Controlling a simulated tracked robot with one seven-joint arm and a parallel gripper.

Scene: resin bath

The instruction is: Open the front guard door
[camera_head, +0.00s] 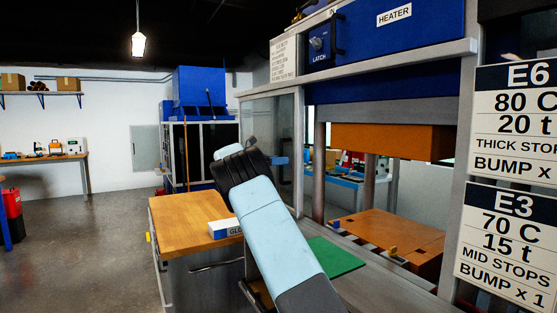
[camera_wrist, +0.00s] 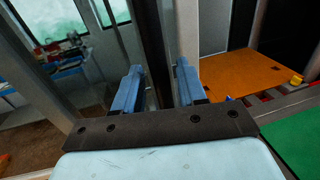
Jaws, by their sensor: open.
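A clear framed panel (camera_head: 270,120), apparently the guard door, stands at the left of the press opening; the wrist view shows its glass (camera_wrist: 110,45) too. Its outer frame is pale grey. My gripper (camera_head: 281,160) is at the panel, level with its middle height. In the wrist view, the two blue fingers of my gripper (camera_wrist: 157,88) are apart, with a dark upright bar (camera_wrist: 152,40) between them. I cannot tell whether they touch the bar, or whether it is the door's handle or edge. The press opening right of the panel is uncovered in view.
Orange press platens (camera_head: 390,140) and a lower orange plate (camera_head: 385,230) show inside the press. A green mat (camera_head: 332,257) lies in front. A wooden-topped cabinet (camera_head: 180,215) with a white and blue box (camera_head: 224,228) stands to the left. The floor (camera_head: 90,230) farther left is clear.

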